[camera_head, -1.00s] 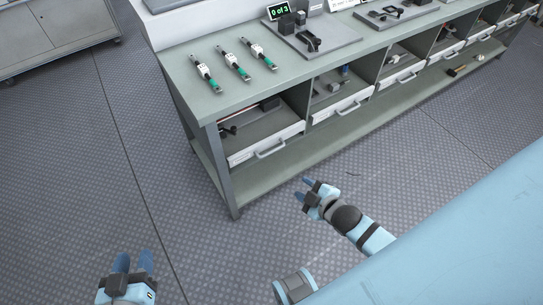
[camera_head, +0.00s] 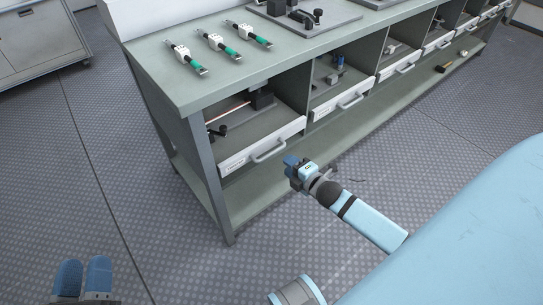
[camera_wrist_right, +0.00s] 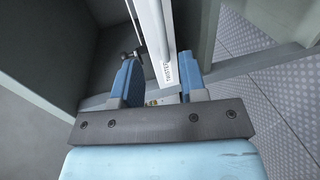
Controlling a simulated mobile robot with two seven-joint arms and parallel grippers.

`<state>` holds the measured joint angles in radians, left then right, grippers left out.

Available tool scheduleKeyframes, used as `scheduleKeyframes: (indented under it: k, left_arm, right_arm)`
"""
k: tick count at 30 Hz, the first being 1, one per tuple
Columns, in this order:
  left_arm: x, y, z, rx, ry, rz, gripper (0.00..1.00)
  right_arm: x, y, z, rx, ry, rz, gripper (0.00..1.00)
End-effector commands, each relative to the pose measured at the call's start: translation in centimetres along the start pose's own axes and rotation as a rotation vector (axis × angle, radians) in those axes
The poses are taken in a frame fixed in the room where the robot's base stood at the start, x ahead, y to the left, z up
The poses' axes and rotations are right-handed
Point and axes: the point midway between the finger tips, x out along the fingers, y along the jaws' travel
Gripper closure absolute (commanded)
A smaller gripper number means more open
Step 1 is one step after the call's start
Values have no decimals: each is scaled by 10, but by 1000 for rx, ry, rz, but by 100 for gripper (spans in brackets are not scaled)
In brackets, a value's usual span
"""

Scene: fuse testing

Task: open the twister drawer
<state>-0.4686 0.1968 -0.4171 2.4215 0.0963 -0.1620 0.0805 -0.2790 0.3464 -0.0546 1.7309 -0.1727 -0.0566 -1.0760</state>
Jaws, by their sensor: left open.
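The leftmost drawer (camera_head: 262,147) under the workbench has a white front, a label at its left end and a grey bar handle (camera_head: 270,152). My right gripper (camera_head: 291,163) is close to the right end of this front, just right of the handle. In the right wrist view, a white drawer front (camera_wrist_right: 152,35) with a small, partly legible label (camera_wrist_right: 167,68) shows beyond and between the blue fingers (camera_wrist_right: 158,85). The fingers are apart; no grip on the handle shows. My left gripper (camera_head: 83,277) is open and empty above the floor at bottom left.
Several more drawers, such as the second one (camera_head: 338,105), run along the bench to the right. Three green-and-white fuses (camera_head: 217,45) lie on the bench top (camera_head: 165,85). A grey bench leg (camera_head: 208,180) stands left of the leftmost drawer. The floor in front is clear.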

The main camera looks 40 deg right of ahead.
Motion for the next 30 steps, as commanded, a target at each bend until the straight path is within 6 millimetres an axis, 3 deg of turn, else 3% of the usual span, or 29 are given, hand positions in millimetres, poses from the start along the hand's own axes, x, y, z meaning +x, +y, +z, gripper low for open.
scheduleKeyframes:
  k: [6,12,18,26,30]
  left_arm:
    - [-1,-1,17,-9,-34,13,57]
    - [-2,-3,31,-12,-86,16,57]
    - [-2,-4,36,-13,-108,17,57]
    - [-2,-4,36,-14,-112,17,57]
    - [-2,-4,36,-14,-111,17,57]
  right_arm:
    - [50,-3,0,1,0,2,61]
    - [80,-2,0,2,0,0,61]
    - [92,-1,0,2,0,0,61]
    - [92,0,0,2,0,-1,61]
    - [92,0,0,2,0,-1,91]
